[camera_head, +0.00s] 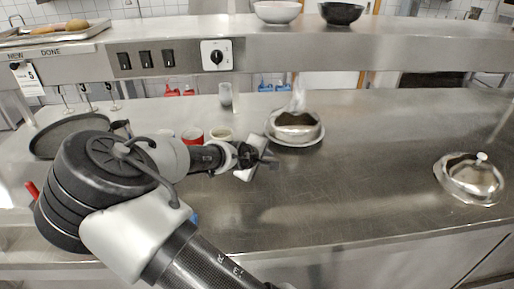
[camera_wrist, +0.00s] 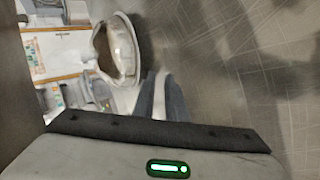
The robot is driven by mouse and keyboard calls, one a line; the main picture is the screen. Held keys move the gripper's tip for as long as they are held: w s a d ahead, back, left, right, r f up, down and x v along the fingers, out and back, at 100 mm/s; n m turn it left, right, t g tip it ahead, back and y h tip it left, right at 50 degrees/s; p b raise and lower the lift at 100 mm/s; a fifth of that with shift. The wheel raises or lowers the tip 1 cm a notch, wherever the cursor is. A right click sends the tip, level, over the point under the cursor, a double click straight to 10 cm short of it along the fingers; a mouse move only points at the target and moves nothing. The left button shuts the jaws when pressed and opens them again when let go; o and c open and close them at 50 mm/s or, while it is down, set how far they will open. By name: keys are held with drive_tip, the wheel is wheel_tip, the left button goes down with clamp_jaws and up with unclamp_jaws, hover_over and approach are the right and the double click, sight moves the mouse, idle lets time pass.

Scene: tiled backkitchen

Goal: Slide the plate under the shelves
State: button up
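A pale plate (camera_head: 314,141) lies on the steel counter in the head view, near the front edge of the raised shelf (camera_head: 400,50). A shiny metal bowl or dome (camera_head: 294,127) sits on it, with a whitish wisp above. In the wrist view a round pale dish (camera_wrist: 128,45) with a hollow middle shows left of the fingers. I cannot tell its contents. My gripper (camera_head: 267,156) is to the lower left of the plate, apart from it and low over the counter. Its two dark fingers (camera_wrist: 161,82) are close together with a light strip between them.
A domed metal cover (camera_head: 471,177) stands on the counter at the right. Small red and pale containers (camera_head: 193,134), a glass (camera_head: 225,94) and a dark pan (camera_head: 66,134) are at the left. Bowls (camera_head: 277,11) stand on the shelf. The middle counter is clear.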

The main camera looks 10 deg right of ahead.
sight(280, 150)
drive_tip(key=r, duration=0.1)
drive_tip(key=r+n+t, duration=0.1)
drive_tip(key=w+r+h, duration=0.1)
drive_tip(key=shift+a+r+n+t, duration=0.2)
drive_tip(key=shift+a+n+t, duration=0.1)
drive_tip(key=shift+a, duration=0.05)
drive_tip(key=b+x, duration=0.2)
drive_tip(key=x, duration=1.5)
drive_tip(key=shift+f, duration=0.2)
drive_tip(key=shift+c, duration=0.5)
clamp_jaws()
idle(0.4)
